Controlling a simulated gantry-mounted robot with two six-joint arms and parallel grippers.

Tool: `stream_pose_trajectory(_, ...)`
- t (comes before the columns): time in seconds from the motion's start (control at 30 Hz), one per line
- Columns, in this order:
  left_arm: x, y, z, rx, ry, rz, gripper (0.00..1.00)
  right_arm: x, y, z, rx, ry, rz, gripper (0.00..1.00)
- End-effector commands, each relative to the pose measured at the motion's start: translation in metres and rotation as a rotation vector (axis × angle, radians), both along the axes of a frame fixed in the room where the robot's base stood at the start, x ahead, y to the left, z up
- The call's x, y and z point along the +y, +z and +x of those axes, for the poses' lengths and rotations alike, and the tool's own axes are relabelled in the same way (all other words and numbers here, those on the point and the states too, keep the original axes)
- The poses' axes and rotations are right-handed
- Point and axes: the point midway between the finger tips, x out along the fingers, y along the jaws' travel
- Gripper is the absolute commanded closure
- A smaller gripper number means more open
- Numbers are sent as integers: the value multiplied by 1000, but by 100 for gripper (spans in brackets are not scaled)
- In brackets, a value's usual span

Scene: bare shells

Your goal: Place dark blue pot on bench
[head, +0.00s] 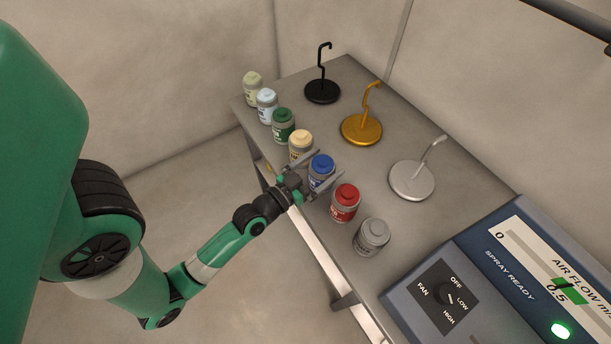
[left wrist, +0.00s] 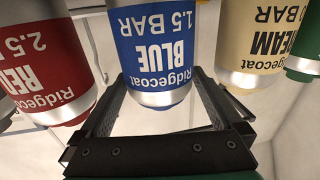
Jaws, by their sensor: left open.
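The dark blue pot (head: 321,170) stands upright on the grey bench (head: 345,75), in the row of pots along its near edge. My left gripper (head: 316,178) is open at the pot, with one finger on each side of it. In the left wrist view the blue pot (left wrist: 152,45) appears upside down, labelled "Ridgecoat BLUE 1.5 BAR", between the open fingers of my left gripper (left wrist: 160,100). Whether the fingers touch it, I cannot tell. My right gripper is out of view.
A cream pot (head: 301,145) and a red pot (head: 344,203) stand close on either side, with more pots along the row. Black (head: 322,91), gold (head: 361,130) and silver (head: 411,181) hook stands are behind. A blue control panel (head: 480,275) is at lower right.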

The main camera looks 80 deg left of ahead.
Motion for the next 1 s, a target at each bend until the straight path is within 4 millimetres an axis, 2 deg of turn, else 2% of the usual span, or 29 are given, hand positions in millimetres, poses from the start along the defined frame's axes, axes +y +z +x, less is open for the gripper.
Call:
stream_pose_trajectory(0.03,-7,-6,-12,2,1,-3,0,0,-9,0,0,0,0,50)
stream_pose_trajectory(0.2,-27,-8,-49,2,2,-3,0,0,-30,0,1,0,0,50)
stream_pose_trajectory(0.4,-42,-5,-73,0,1,-1,0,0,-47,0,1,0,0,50)
stream_pose_trajectory(0.87,-44,1,-75,-3,-4,2,0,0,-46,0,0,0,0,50)
stream_pose_trajectory(0.93,-44,8,-66,-18,-22,15,0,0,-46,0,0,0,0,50)
stream_pose_trajectory(1.0,-45,23,-47,-51,-62,43,0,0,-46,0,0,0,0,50)
